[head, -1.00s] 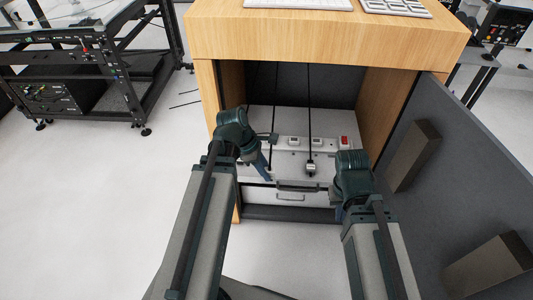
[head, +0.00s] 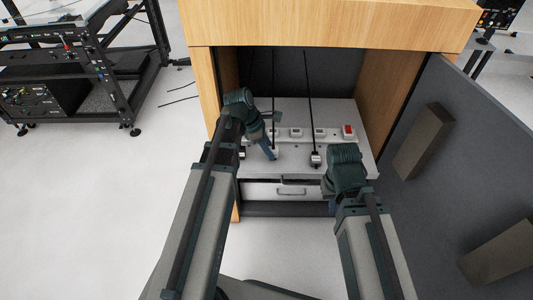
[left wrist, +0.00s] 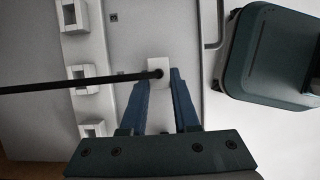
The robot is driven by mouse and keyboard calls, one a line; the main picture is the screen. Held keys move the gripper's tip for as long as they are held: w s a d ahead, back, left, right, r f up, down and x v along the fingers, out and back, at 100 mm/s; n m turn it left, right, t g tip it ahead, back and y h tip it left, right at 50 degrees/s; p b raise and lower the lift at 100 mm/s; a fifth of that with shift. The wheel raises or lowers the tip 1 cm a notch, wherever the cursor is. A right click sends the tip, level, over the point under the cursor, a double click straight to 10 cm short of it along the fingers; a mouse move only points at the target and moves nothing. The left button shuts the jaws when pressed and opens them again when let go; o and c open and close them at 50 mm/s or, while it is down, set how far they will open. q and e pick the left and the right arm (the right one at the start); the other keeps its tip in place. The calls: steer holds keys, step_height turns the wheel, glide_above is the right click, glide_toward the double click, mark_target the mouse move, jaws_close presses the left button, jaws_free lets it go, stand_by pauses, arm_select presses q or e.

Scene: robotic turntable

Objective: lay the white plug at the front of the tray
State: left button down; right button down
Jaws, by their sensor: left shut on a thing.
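The white plug (left wrist: 158,70) is between the blue fingertips of my left gripper (left wrist: 160,82) in the left wrist view, with a black cable running left from it. In the head view my left gripper (head: 270,152) is over the left part of the pale grey tray (head: 295,161) inside the wooden cabinet. The plug there is small and partly hidden by the fingers. I cannot tell whether it touches the tray. My right gripper (head: 331,198) is near the tray's front right edge; its fingers are mostly hidden behind its own wrist.
Another corded plug (head: 315,160) stands right of my left gripper. The cabinet's open dark door (head: 450,150) bounds the right side. Bare tray shows between the plugs.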

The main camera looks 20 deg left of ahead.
arm_select(q)
steer(key=shift+d, duration=0.1)
steer(key=shift+f, duration=0.15)
steer(key=c, duration=0.7)
jaws_free()
steer(key=shift+o, duration=0.2)
